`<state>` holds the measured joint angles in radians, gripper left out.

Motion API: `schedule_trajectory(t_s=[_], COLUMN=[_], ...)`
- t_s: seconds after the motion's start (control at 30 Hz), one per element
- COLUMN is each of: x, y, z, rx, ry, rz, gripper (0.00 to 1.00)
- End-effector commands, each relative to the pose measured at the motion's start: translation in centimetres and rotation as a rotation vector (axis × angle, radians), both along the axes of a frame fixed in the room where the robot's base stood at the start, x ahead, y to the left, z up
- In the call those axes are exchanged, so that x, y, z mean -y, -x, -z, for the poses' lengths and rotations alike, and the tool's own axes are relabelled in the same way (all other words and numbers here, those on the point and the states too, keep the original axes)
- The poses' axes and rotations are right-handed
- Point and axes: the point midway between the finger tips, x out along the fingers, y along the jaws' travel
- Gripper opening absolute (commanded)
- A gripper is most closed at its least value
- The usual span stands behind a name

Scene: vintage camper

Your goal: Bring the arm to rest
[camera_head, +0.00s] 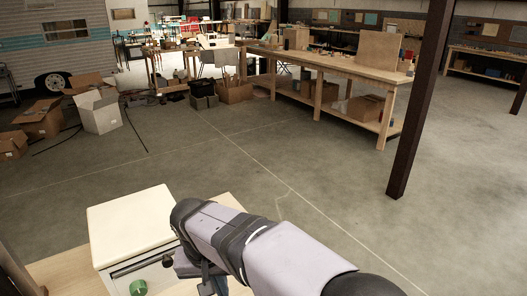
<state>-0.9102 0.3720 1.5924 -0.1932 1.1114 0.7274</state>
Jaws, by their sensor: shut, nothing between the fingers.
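My arm (245,240) reaches in from the bottom right, grey-purple with dark joint bands. Its bend sits just right of a cream box-like unit (130,225). Parts of my arm continue down below the bend, close to the unit's front. My gripper's fingers cannot be made out; they are hidden behind the arm or below the picture edge.
The cream unit, with a round green thing (138,287) at its front, stands on a pale wooden surface (65,272). Beyond lies open concrete floor (200,160). A dark post (420,105), a long workbench (340,65) and cardboard boxes (98,108) stand farther off.

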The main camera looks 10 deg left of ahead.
Motion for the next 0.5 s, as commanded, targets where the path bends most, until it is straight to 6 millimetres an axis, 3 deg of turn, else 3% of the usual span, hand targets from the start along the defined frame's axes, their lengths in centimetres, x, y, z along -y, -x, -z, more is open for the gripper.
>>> schedule_trajectory(t_s=[0.03,0.23,0.4,0.5], x=[3.6,15.9,24.6,28.2], y=[-1.1,-1.7,1.3,3.7], z=[0.4,2.8,5.0,6.2], rx=[-0.018,-0.087,-0.132,-0.149], ry=[0.004,-0.001,-0.025,-0.041], rz=[0.031,0.102,0.167,0.2], gripper=[0.0,0.0,0.0,0.0])
